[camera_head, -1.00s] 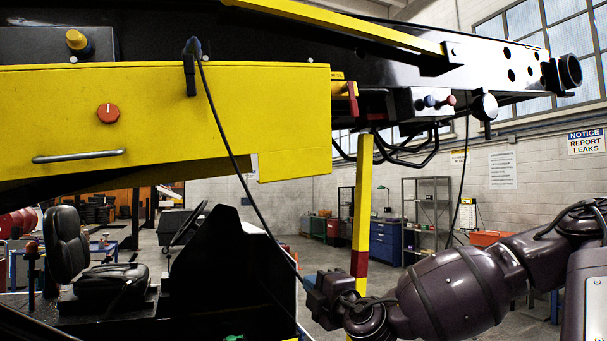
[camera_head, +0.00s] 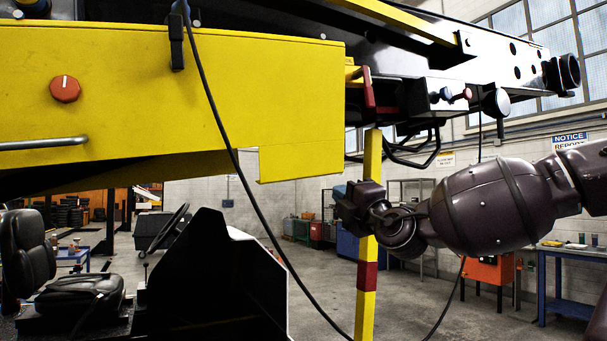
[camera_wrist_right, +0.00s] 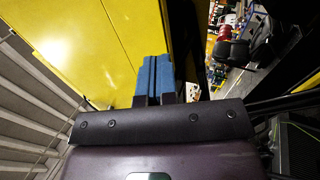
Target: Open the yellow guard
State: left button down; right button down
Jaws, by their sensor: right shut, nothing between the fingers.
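The yellow guard (camera_head: 240,100) is a long panel on the side of the black loader, with a red-orange knob (camera_head: 65,88) and a grey bar handle (camera_head: 42,143) on its face. It hangs closed against the machine. In the right wrist view the yellow panel (camera_wrist_right: 85,45) fills the upper left. My right gripper (camera_head: 342,192) is in front of the yellow post, below and just right of the guard's right end. Its blue fingers (camera_wrist_right: 153,77) are together and empty, and the guard does not appear gripped. My left gripper is out of view.
A yellow post (camera_head: 368,285) with a red band stands behind my right gripper. A black cable (camera_head: 225,135) hangs across the guard. The operator seat (camera_head: 30,250) and steering wheel (camera_head: 170,225) are at lower left. Open floor lies behind at the right.

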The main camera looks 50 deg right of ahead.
aim_at(315, 173)
jog(key=p+x, duration=0.1)
jog(key=x, duration=0.8)
jog(key=shift+w+d+r, duration=0.1)
jog(key=shift+w+r, duration=0.15)
jog(key=shift+r, duration=0.05)
jog(key=shift+x, duration=0.85)
jog(key=shift+w+r+p, duration=0.15)
jog(key=shift+w+p, duration=0.05)
jog(key=shift+p, duration=0.15)
jog(key=shift+p+x, duration=0.45)
jog(key=shift+x, duration=0.3)
jog(key=shift+w, duration=0.15)
